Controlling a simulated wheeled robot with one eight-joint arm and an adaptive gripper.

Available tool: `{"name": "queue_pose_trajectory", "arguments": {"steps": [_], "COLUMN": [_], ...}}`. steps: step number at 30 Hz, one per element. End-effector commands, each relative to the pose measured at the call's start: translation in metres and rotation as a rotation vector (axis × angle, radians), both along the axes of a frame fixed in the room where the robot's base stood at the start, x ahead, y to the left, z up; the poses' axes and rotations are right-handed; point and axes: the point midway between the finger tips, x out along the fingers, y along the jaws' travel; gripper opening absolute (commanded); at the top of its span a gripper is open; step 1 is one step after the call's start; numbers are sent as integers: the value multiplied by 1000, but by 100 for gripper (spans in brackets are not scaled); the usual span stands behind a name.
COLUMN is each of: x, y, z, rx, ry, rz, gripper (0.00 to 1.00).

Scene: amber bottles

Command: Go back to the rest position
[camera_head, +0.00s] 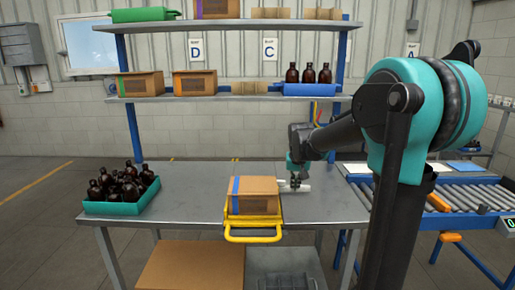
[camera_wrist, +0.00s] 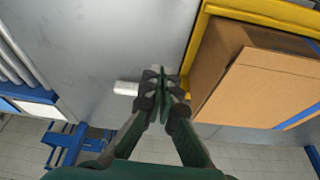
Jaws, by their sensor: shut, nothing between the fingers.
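My gripper (camera_head: 294,184) is over the metal table (camera_head: 330,212), just right of a cardboard box. In the wrist view my gripper (camera_wrist: 160,77) has its fingertips together with nothing between them. The cardboard box (camera_head: 253,195) has a blue stripe and sits at a yellow-handled holder (camera_head: 253,236); the box also shows in the wrist view (camera_wrist: 255,85), beside the fingers. A small white object (camera_wrist: 126,88) lies by the fingertips; I cannot tell what it is. My arm comes in from the right.
A teal bin (camera_head: 110,207) full of amber bottles (camera_head: 124,188) stands on the table's left. A shelf (camera_head: 220,97) behind holds boxes and a blue tray (camera_head: 309,89) with several bottles. A roller conveyor (camera_head: 470,196) is at the right. The table's middle left is clear.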

Motion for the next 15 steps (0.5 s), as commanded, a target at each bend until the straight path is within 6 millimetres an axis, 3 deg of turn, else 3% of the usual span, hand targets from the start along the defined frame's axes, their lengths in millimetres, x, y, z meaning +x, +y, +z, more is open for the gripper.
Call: {"name": "queue_pose_trajectory", "arguments": {"steps": [5,8,15], "x": [-50,-91,-211], "y": [-14,-22,-40], "z": [-22,-42,-106], "rx": [2,2,3], "ry": [-4,-8,-19], "rz": [12,24,59], "gripper": [0,0,0]}}
